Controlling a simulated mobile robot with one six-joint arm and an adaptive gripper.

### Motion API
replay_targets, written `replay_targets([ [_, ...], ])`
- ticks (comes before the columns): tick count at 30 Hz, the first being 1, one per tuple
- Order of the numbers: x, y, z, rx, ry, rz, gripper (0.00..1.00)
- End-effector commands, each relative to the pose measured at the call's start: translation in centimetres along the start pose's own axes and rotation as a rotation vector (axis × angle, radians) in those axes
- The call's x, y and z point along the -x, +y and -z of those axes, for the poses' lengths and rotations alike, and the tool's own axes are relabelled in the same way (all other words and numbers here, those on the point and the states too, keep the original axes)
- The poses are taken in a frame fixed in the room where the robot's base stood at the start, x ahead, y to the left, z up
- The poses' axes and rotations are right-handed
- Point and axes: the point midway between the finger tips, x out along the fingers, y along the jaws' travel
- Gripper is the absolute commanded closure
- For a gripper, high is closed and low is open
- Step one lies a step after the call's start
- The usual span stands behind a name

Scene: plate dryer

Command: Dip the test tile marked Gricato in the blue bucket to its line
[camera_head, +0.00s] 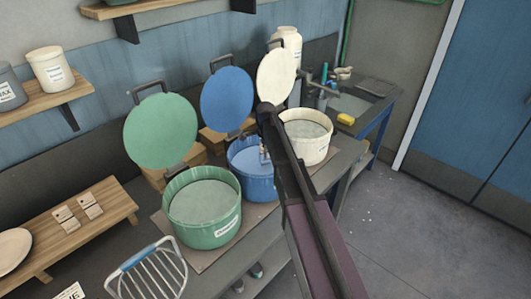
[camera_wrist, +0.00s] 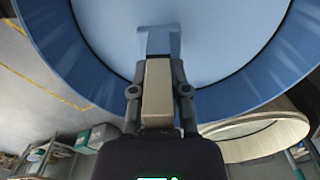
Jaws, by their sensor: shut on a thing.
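The blue bucket (camera_head: 258,186) stands on the bench between a green and a cream bucket, its blue lid (camera_head: 227,99) raised. My gripper (camera_head: 264,154) is over its opening, partly hidden by my arm. In the wrist view my gripper (camera_wrist: 158,100) is shut on a beige test tile (camera_wrist: 157,86). The tile's far end looks blue against the pale blue liquid (camera_wrist: 225,35) inside the bucket wall. I cannot tell exactly how deep it is, and its marking and line are not readable.
The green bucket (camera_head: 203,222) and cream bucket (camera_head: 306,145) are open, with raised lids. Two more tiles (camera_head: 64,219) (camera_head: 90,205) lie on a wooden stand (camera_head: 110,222) at left. A wire rack (camera_head: 150,272) is at the front.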

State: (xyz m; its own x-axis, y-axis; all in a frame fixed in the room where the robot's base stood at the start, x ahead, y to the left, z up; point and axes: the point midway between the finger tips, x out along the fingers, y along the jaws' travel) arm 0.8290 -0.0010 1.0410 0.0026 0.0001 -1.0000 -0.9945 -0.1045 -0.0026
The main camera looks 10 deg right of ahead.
Motion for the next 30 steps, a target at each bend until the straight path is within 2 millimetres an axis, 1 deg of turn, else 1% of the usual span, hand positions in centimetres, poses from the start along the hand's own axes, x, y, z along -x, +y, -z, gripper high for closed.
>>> replay_targets([
  [1, 0.5, 0.0, 0.0, 0.0, 0.0, 0.0, 1.0],
  [30, 4.5, 0.0, 0.0, 0.0, 0.0, 0.0, 1.0],
])
